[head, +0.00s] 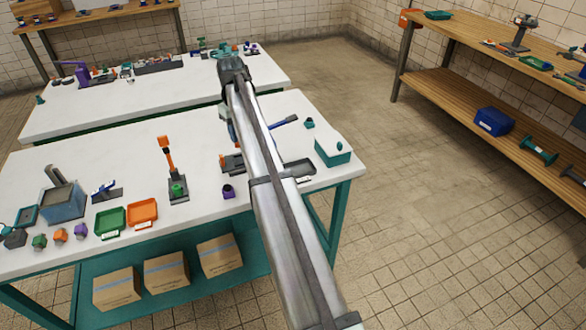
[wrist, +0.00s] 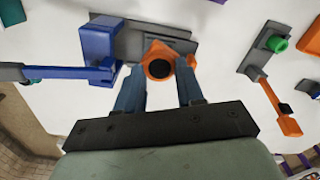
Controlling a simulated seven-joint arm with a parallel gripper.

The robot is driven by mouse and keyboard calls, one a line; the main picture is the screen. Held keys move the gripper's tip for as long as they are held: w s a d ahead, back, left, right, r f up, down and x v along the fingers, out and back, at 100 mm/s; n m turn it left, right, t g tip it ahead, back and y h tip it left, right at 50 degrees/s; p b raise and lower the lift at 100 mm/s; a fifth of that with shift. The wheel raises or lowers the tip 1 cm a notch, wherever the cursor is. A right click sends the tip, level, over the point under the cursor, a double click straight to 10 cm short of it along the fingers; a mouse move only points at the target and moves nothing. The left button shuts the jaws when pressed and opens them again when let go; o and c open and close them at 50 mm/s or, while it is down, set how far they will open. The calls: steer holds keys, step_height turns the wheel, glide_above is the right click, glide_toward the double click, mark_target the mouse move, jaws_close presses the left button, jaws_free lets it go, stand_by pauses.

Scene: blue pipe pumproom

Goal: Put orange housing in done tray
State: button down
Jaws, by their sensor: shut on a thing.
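In the wrist view an orange housing (wrist: 150,50) with a dark round opening sits between the two blue fingers of my gripper (wrist: 158,72), which is shut on it. The housing is in front of a grey fixture plate (wrist: 182,22); I cannot tell whether it touches the plate. In the head view my arm hides the gripper and the held housing. A green tray (head: 104,228) and an orange tray (head: 136,223) lie side by side at the front of the near table; their labels are too small to read, so I cannot tell which is the done tray.
A clamp with an orange handle (head: 167,150) stands beside the trays, holding a green part (head: 178,188). A blue lever clamp (wrist: 98,45) is close to the left finger. Small green, orange and purple parts stand at the table's left front. A teal box (head: 334,155) is at the right.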

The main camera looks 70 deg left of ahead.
steer(key=w+d+f+m, duration=0.3)
steer(key=w+d+m, duration=0.3)
steer(key=w+d, duration=1.65)
steer(key=w+d+f+m, duration=0.3)
steer(key=w+d+m, duration=0.4)
steer(key=w+d, duration=1.55)
steer(key=w+d+f+m, duration=0.1)
steer(key=w+d+m, duration=0.25)
steer(key=d, duration=1.15)
steer(key=w+d+m, duration=0.2)
steer(key=w+d, duration=0.2)
steer(key=d, duration=1.1)
steer(key=w+d+f+m, duration=0.1)
steer(key=w+d+m, duration=0.15)
steer(key=d, duration=1.25)
steer(key=s+a+r+n, duration=0.15)
steer(key=a+n, duration=0.25)
steer(key=a, duration=1.5)
step_height(320, 180, up, 6)
steer(key=n, duration=2.2)
glide_above(297, 171)
steer(key=shift+f, duration=5)
